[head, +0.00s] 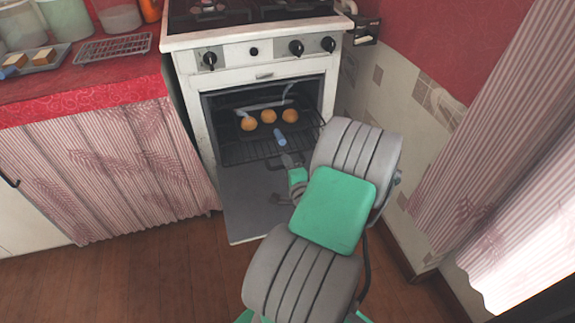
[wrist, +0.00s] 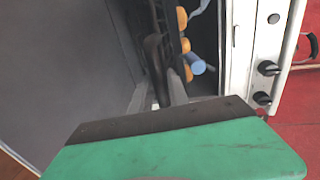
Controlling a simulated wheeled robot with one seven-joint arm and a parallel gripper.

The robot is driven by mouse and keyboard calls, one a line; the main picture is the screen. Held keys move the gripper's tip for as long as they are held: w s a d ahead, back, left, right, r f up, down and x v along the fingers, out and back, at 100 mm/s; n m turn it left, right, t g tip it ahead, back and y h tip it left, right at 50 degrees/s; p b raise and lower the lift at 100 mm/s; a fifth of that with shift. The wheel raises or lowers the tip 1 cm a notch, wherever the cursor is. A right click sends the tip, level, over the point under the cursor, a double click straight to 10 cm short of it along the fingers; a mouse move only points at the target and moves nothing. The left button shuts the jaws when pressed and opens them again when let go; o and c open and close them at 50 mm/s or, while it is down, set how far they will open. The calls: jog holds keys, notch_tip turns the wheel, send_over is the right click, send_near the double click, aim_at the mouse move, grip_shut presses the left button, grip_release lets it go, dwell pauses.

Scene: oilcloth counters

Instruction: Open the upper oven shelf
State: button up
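The white oven (head: 196,110) stands with its door (head: 250,205) folded down. Inside is a dark wire shelf (head: 243,153); its dark bars also show in the wrist view (wrist: 153,45). Several round orange-brown items and a blue cylindrical piece (head: 280,137) show at shelf level. My gripper (head: 287,160) reaches over the lowered door to the shelf's front. In the wrist view, my gripper's fingers (wrist: 158,88) stand apart on either side of a dark bar. I cannot tell whether they touch it. My wrist hides part of the shelf's right front.
The stove top (head: 255,14) and its knobs (head: 296,47) are above the opening. A red counter (head: 100,75) with a tray and wire rack is at left. A tiled wall (head: 400,95) and striped curtain (head: 480,130) are close at right. The wooden floor at left front is clear.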

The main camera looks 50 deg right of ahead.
jog(key=shift+o, duration=1.3)
jog(key=shift+a, duration=0.1)
jog(key=p+v, duration=0.1)
jog(key=v, duration=0.6)
jog(key=shift+s+a, duration=0.2)
jog(key=shift+s, duration=0.1)
jog(key=shift+r, duration=0.1)
